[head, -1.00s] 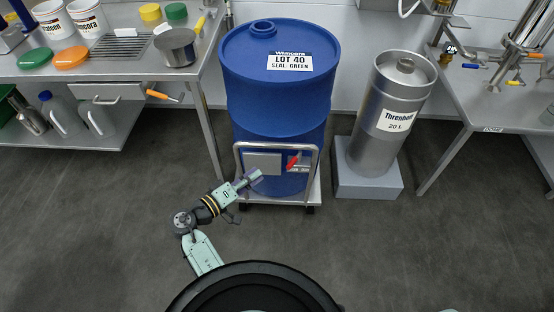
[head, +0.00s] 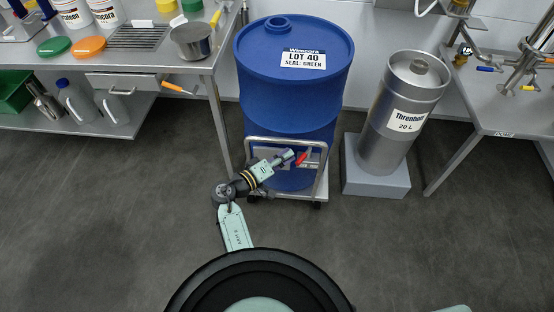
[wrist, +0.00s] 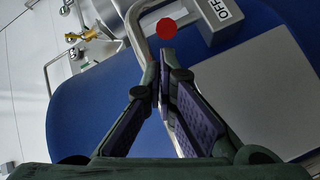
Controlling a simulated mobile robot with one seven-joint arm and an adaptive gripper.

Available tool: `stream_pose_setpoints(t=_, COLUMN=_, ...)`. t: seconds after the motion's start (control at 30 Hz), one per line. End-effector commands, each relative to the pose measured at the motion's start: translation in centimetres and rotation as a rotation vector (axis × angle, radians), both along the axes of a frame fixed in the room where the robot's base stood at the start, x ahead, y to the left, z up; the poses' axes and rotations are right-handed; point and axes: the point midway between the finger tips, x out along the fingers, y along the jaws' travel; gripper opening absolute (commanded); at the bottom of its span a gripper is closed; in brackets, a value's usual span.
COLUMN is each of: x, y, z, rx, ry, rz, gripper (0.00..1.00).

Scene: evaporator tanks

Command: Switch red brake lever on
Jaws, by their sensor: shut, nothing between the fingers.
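The red brake lever (head: 303,158) is on the front of the drum cart (head: 318,188), in front of the blue drum. In the wrist view its round red end (wrist: 167,28) shows just beyond the fingertips, beside a grey block with an "OFF" label (wrist: 219,9). My gripper (head: 290,155) is just left of the lever in the head view. In the wrist view my gripper (wrist: 162,62) has its fingertips together with nothing between them. A small gap seems to separate the tips from the red end; contact cannot be told.
The cart's metal handle frame (wrist: 137,28) runs close by the fingers. The blue drum (head: 290,95) stands behind it. A steel keg (head: 400,115) on a grey block is to the right. Steel benches stand left and right. The floor in front is open.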

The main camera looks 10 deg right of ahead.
Motion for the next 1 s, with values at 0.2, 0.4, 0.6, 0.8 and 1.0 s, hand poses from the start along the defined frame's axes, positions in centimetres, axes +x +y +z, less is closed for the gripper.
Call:
stream_pose_setpoints(t=0.2, x=0.35, y=-0.52, z=-0.09, rx=0.0, ry=0.0, rz=0.001, gripper=0.0)
stream_pose_setpoints(t=0.4, x=0.33, y=-0.5, z=-0.09, rx=0.0, ry=0.0, rz=0.001, gripper=0.0)
stream_pose_setpoints(t=0.6, x=0.07, y=-0.58, z=-0.1, rx=0.0, ry=0.0, rz=0.019, gripper=0.0)
stream_pose_setpoints(t=0.8, x=-0.2, y=-0.68, z=-0.06, rx=0.0, ry=-0.001, rz=0.059, gripper=0.0)
stream_pose_setpoints(t=1.0, x=-0.45, y=-0.8, z=-0.09, rx=0.0, ry=0.0, rz=0.088, gripper=0.0)
